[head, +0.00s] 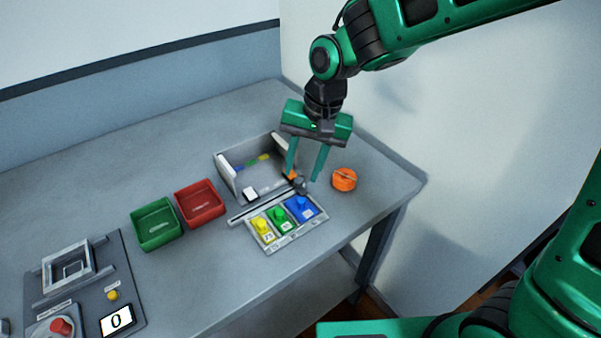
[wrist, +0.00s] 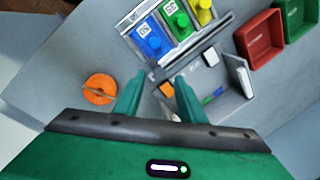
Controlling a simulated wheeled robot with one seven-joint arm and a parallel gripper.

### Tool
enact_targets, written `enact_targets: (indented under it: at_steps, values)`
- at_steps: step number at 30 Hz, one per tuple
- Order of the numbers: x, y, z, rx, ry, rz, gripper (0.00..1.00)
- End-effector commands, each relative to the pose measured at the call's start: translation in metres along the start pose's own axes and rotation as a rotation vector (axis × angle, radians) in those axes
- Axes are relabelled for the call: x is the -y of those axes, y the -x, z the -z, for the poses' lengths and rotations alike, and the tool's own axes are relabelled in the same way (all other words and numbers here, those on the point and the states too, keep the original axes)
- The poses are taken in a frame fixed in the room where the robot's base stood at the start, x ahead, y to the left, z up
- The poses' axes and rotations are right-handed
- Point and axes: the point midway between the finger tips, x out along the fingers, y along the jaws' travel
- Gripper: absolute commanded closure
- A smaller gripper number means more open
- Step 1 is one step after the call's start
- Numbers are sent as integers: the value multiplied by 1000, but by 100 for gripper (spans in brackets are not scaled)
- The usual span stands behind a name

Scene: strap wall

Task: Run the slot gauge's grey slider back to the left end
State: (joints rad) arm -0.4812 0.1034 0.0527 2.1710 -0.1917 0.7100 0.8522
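The slot gauge is a long dark rail (head: 262,207) on the table, along the back of the colored block panel. It also shows in the wrist view (wrist: 205,40), running up to the right. The grey slider (head: 300,185) is a small dark grey knob at the rail's right end in the head view. My gripper (head: 303,179) is above the rail's right end, its two green fingers pointing down, apart, on either side of the slider. In the wrist view the open fingers (wrist: 157,84) show a gap between them. I cannot tell whether either finger touches the slider.
A panel with yellow, green and blue blocks (head: 280,219) lies in front of the rail. A grey open box (head: 226,176) stands behind it. An orange round object (head: 344,179) sits to the right. Red (head: 201,204) and green bins (head: 157,224) stand to the left.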

Motion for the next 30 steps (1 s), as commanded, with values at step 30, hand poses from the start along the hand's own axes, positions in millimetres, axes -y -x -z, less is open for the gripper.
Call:
enact_targets:
  at_steps: [30]
  values:
    - [-1, -27, 0, -2, -5, 0, 100]
